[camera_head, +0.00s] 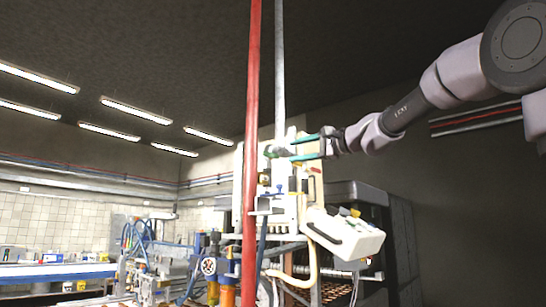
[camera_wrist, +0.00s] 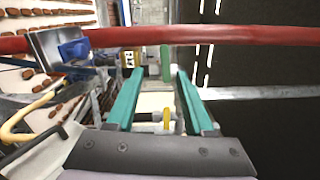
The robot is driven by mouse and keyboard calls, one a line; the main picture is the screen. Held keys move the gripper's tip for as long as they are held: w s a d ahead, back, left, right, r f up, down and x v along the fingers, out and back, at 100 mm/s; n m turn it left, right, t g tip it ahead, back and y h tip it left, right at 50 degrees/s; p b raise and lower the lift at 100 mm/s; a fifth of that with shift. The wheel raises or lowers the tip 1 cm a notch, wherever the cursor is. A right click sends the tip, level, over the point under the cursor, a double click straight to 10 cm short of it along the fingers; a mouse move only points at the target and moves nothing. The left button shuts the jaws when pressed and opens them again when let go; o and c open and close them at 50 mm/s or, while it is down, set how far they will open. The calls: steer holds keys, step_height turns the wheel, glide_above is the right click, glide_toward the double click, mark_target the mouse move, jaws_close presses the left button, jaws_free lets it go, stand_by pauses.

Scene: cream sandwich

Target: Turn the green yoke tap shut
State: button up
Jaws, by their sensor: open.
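A small green part (camera_wrist: 165,62), which looks like the green yoke tap's handle, shows upright in the wrist view, between and just beyond my fingertips. In the head view a dark green piece (camera_head: 277,151) sits on the upper part of the white machine, at the tips of my fingers. My gripper (camera_head: 292,150) reaches in from the right with its two teal fingers apart. In the wrist view my gripper (camera_wrist: 158,74) is open, with nothing clamped between the fingers. I cannot tell whether a finger touches the tap, nor how far the tap is turned.
A red vertical pipe (camera_head: 251,120) stands just left of the tap; it crosses the top of the wrist view (camera_wrist: 230,35). A grey pipe (camera_head: 280,70) rises behind it. A white tilted box (camera_head: 343,236) sits below my gripper. A yellow piece (camera_wrist: 166,118) shows between the fingers, lower down.

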mark_target(268, 154)
steer(key=w+a, duration=0.2)
steer(key=w+a+n, duration=0.1)
steer(key=w+a, duration=0.1)
steer(key=a, duration=0.1)
steer(key=w+a+r+n, duration=0.1)
steer(key=w+a, duration=0.1)
steer(key=a, duration=0.1)
steer(key=shift+w+a+r, duration=0.1)
steer(key=shift+w+a, duration=0.1)
steer(key=shift+a, duration=0.05)
jaws_close()
